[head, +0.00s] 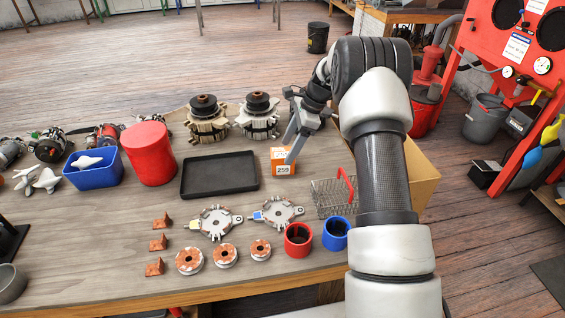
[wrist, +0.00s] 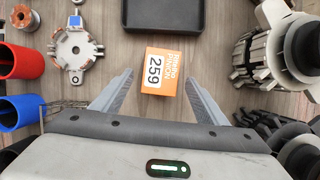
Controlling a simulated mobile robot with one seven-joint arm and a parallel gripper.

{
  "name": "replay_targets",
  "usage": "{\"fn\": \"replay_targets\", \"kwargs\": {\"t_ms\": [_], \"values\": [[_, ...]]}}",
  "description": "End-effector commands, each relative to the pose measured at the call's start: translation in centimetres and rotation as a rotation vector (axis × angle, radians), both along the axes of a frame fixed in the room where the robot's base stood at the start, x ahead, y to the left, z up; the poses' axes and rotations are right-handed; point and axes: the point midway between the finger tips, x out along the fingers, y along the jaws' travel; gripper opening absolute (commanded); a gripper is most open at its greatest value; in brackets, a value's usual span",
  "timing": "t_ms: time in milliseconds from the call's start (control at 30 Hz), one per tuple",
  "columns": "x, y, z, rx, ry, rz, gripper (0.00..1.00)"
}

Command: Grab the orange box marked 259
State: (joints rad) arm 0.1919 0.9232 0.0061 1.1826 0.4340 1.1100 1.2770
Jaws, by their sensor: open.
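The orange box marked 259 (head: 282,160) stands on the workbench, right of the black tray in the head view. In the wrist view the box (wrist: 160,71) shows its white label with 259, just ahead of my fingertips and between their lines. In the wrist view both fingers of my gripper (wrist: 158,77) are spread, one on each side of the box's near end. I see no finger pressing on the box.
The black tray (head: 219,174) lies left of the box. Rotors (head: 258,117) stand behind it. A wire basket (head: 330,198) with a red handle is at the near right, with red (head: 298,240) and blue (head: 336,233) cups in front. Grey plates (head: 277,211) lie nearer the front edge.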

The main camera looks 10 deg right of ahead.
Motion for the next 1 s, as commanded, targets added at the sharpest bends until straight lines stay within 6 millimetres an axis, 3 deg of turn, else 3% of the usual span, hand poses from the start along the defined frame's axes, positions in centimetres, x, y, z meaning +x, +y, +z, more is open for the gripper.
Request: {"fn": "replay_targets", "kwargs": {"t_ms": [333, 600, 900, 1000], "values": [[0.2, 2.1, -4.2, 0.001, 0.003, 0.001, 0.67], [0.3, 2.3, -4.5, 0.000, 0.000, 0.000, 0.67], [0.3, 2.2, -4.4, 0.000, -0.001, 0.001, 0.19], [0.3, 2.2, -4.4, 0.000, -0.001, 0.001, 0.19]]}}
